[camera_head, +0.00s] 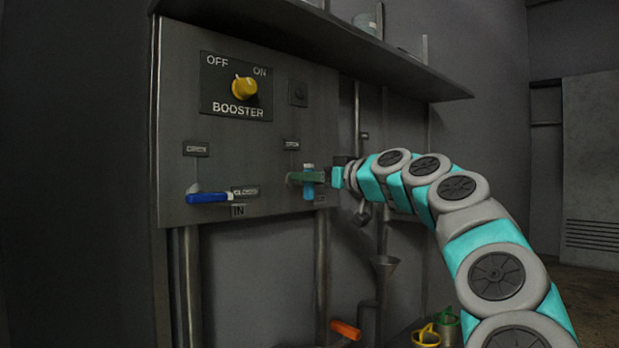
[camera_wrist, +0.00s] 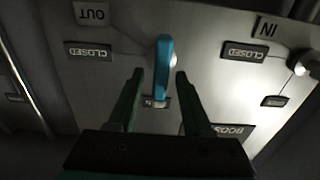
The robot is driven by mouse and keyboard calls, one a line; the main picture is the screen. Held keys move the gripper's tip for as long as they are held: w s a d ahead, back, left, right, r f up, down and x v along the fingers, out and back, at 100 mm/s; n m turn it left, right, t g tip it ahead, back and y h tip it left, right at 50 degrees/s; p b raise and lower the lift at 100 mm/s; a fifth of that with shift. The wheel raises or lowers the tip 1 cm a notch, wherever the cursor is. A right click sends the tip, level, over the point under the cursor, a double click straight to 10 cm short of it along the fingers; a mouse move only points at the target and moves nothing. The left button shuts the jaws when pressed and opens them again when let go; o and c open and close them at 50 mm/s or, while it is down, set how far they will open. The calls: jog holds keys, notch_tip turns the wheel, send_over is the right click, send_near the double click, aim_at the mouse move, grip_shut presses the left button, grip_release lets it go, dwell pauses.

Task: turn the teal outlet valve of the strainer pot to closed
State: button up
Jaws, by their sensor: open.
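The teal outlet valve handle (camera_head: 308,190) is on the right part of the grey panel. In the wrist view, which is turned upside down, the handle (camera_wrist: 164,72) runs from its pale hub to the small OPEN label (camera_wrist: 155,102). The CLOSED label (camera_wrist: 88,50) is to its left there, and the OUT label (camera_wrist: 92,13) is beyond it. My gripper (camera_head: 292,177) is at the handle. In the wrist view my gripper (camera_wrist: 159,76) is open, with one dark green finger on each side of the handle and visible gaps. The strainer pot is not clearly identifiable.
A blue-handled IN valve (camera_head: 210,198) sits left on the panel, pointing at its CLOSED label. A yellow BOOSTER knob (camera_head: 244,88) is above. A shelf (camera_head: 330,45) overhangs the panel.

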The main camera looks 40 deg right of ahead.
jog(key=shift+c, duration=0.3)
grip_shut()
dwell(0.3)
